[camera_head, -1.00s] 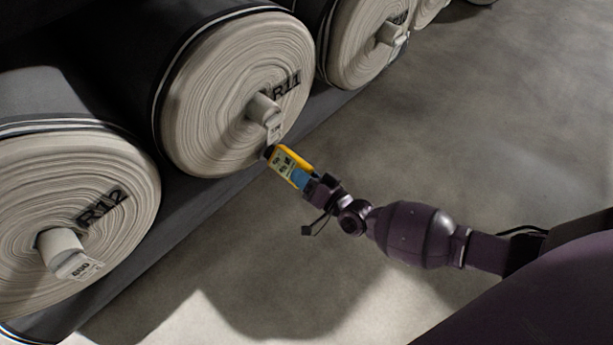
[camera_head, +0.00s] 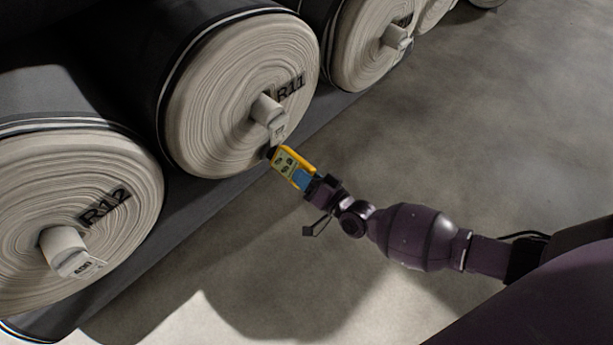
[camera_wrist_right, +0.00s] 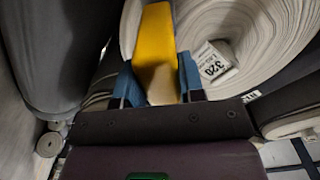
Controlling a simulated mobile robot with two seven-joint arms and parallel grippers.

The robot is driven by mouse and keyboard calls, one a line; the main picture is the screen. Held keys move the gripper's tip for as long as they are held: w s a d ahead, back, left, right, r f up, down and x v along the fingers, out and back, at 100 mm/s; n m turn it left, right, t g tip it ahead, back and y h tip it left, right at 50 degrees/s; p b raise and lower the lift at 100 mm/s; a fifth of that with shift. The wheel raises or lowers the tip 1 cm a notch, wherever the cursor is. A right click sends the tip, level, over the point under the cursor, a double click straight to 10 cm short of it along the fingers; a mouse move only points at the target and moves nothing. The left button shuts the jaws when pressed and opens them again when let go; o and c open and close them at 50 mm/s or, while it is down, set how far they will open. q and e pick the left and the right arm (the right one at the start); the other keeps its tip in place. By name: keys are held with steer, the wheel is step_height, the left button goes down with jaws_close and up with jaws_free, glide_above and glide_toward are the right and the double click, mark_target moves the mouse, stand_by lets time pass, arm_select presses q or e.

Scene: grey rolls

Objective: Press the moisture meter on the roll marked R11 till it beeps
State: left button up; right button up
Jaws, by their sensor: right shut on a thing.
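The roll marked R11 (camera_head: 215,100) lies on its side, its pale wound end facing me, with a core tube and a hanging tag at the centre. It also shows in the right wrist view (camera_wrist_right: 278,25). My right gripper (camera_head: 308,183) is shut on the yellow moisture meter (camera_head: 293,163). The meter also shows in the right wrist view (camera_wrist_right: 155,50), between the blue finger pads. The meter's dark tip is at the lower right part of the R11 end face, just below the tag; I cannot tell whether it touches. My left gripper is out of view.
The roll marked R12 (camera_head: 65,210) lies at the left. Another roll (camera_head: 368,50) lies beyond R11, with more behind it. A tag (camera_wrist_right: 212,64) marked 320 hangs near the meter. The concrete floor (camera_head: 480,140) at the right is clear.

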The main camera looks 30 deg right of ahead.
steer(key=shift+w+a+r, duration=0.15)
steer(key=shift+w, duration=0.35)
stand_by(1.5)
steer(key=shift+s, duration=0.45)
steer(key=p+v, duration=0.1)
steer(key=v, duration=0.5)
stand_by(0.8)
